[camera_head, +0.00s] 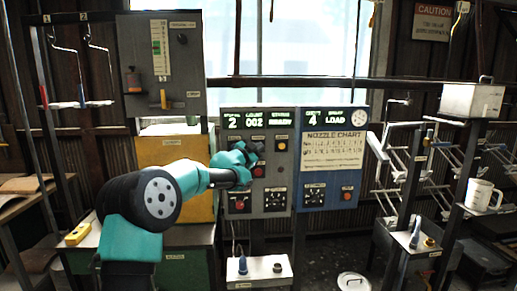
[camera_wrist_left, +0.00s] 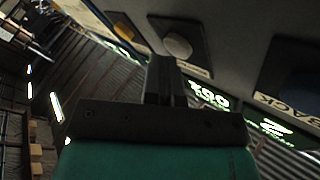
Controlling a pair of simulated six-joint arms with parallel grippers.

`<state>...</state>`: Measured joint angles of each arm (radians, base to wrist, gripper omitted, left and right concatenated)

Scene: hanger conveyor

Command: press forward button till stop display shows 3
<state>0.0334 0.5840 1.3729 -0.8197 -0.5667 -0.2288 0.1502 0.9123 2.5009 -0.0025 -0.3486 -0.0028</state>
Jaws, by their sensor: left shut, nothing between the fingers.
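The grey control panel (camera_head: 266,190) stands in the middle of the head view. Its left display (camera_head: 233,122) shows 2; the display beside it reads 002 and the one after that reads READY. My left gripper (camera_head: 252,158) is shut and empty, held in front of the panel's upper button row and hiding part of it. In the left wrist view, the shut fingers (camera_wrist_left: 167,78) are close to a pale round button (camera_wrist_left: 178,46), whose label is unreadable. A dark button (camera_wrist_left: 301,82) labelled BACK is to the right. Contact with a button cannot be told. My right gripper is out of view.
A yellow button (camera_head: 282,145) and red buttons (camera_head: 240,205) are on the same panel. A blue panel (camera_head: 333,160) with a nozzle chart adjoins it at right, its displays reading 4 and LOAD. A rack of hangers (camera_head: 408,170) and a white mug (camera_head: 481,195) are farther right.

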